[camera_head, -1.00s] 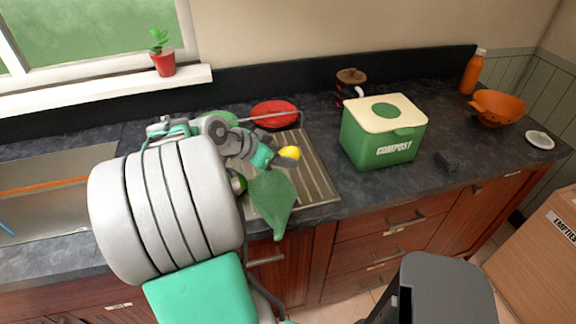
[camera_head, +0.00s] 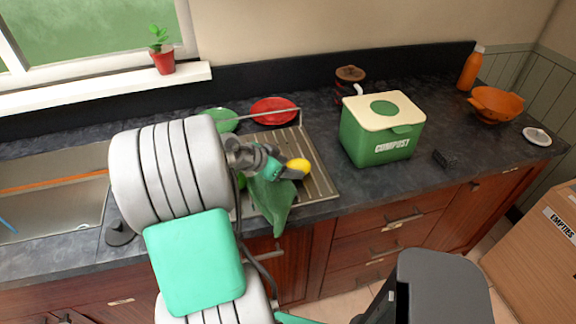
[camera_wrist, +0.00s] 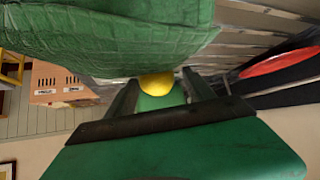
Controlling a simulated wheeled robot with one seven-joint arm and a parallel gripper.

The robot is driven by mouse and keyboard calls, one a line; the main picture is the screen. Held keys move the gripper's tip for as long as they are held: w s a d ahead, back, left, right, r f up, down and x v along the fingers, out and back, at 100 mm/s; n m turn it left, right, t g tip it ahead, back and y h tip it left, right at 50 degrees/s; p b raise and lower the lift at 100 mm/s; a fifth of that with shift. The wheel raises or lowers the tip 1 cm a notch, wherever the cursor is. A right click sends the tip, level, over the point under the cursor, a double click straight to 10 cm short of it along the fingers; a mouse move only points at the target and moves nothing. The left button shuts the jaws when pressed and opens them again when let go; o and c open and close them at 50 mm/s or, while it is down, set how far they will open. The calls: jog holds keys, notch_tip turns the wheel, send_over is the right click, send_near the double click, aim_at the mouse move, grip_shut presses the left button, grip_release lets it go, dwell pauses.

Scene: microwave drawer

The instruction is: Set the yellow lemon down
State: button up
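The yellow lemon (camera_head: 299,166) is at the tip of my gripper (camera_head: 292,168), over the ribbed metal drainboard (camera_head: 318,180). In the wrist view the lemon (camera_wrist: 157,84) sits between the two dark fingers of my gripper (camera_wrist: 160,92), which look closed on its sides. Part of the lemon is hidden by the green gripper body and fingers. I cannot tell whether the lemon touches the drainboard. A green cloth (camera_head: 272,203) hangs over the front edge just left of the lemon, and fills the upper part of the wrist view (camera_wrist: 100,35).
A red dish (camera_head: 273,110) and a green dish (camera_head: 222,119) are behind on the drainboard, near a thin metal rail. A green compost bin (camera_head: 380,140) stands to the right. An orange colander (camera_head: 497,105) and bottle (camera_head: 471,68) are farther right.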

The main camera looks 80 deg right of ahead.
jog(key=shift+o, duration=0.8)
jog(key=shift+r, duration=0.1)
jog(key=shift+w+r, duration=0.1)
jog(key=shift+r, duration=0.05)
jog(key=b+v, duration=0.2)
jog(key=v, duration=1)
jog(key=w+a+f+n+t+y, duration=0.25)
jog(key=w+a+n+t, duration=0.35)
jog(key=w+a+n, duration=0.65)
jog(key=w+a+n+t+y, duration=0.1)
jog(key=a+n, duration=0.5)
jog(key=a, duration=0.8)
jog(key=w+a+f+n+t+y, duration=0.1)
jog(key=w+a+n+y, duration=0.3)
jog(key=a, duration=0.9)
jog(key=w+n+t, duration=0.1)
jog(key=n, duration=0.2)
jog(key=shift+a+f, duration=0.2)
jog(key=shift+a, duration=0.2)
